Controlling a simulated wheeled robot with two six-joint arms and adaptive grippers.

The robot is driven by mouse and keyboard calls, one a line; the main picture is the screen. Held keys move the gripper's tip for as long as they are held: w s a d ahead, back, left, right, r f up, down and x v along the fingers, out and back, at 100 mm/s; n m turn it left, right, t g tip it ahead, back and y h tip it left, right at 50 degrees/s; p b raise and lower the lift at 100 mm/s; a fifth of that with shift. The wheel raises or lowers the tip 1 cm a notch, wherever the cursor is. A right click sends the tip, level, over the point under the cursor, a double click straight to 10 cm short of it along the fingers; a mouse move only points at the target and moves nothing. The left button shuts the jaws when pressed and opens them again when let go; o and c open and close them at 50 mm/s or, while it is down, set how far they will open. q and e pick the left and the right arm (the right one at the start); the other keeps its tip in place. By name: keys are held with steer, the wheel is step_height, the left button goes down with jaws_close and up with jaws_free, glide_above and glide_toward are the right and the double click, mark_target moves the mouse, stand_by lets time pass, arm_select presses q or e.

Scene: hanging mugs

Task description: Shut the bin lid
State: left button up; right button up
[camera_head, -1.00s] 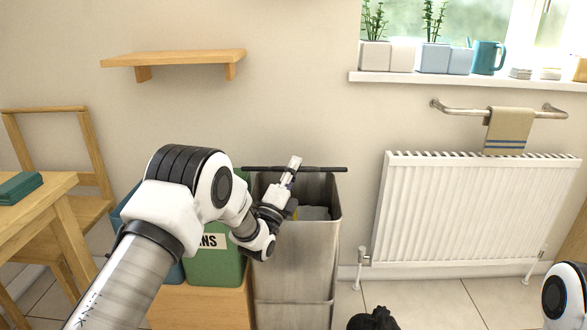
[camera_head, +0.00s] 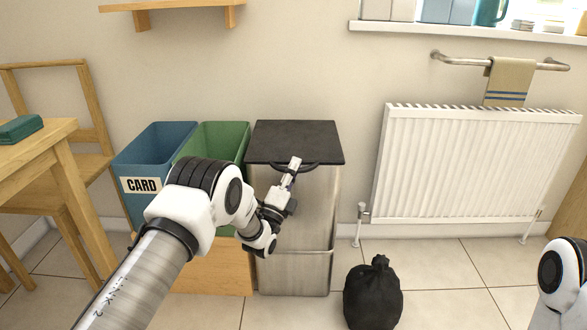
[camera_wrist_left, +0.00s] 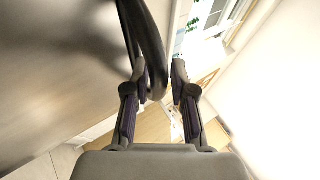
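The metal bin (camera_head: 297,222) stands against the wall. Its dark lid (camera_head: 294,139) lies flat across the top, covering the opening. A dark curved handle (camera_head: 309,166) runs along the lid's front edge. My left gripper (camera_head: 293,168) is at the front edge, over the handle. In the left wrist view, the left gripper's fingers (camera_wrist_left: 160,80) are apart, with part of the curved handle (camera_wrist_left: 152,45) between them, closer to the left finger. I cannot tell whether it touches that finger. My right gripper is out of view; only part of that arm shows at the right edge.
A blue CARD bin (camera_head: 150,165) and a green bin (camera_head: 225,135) stand open to the left. A black bag (camera_head: 373,295) sits on the floor in front, right of the metal bin. A white radiator (camera_head: 470,165) is on the wall at right.

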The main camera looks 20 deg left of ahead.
arm_select(q)
steer(key=v, duration=1.2)
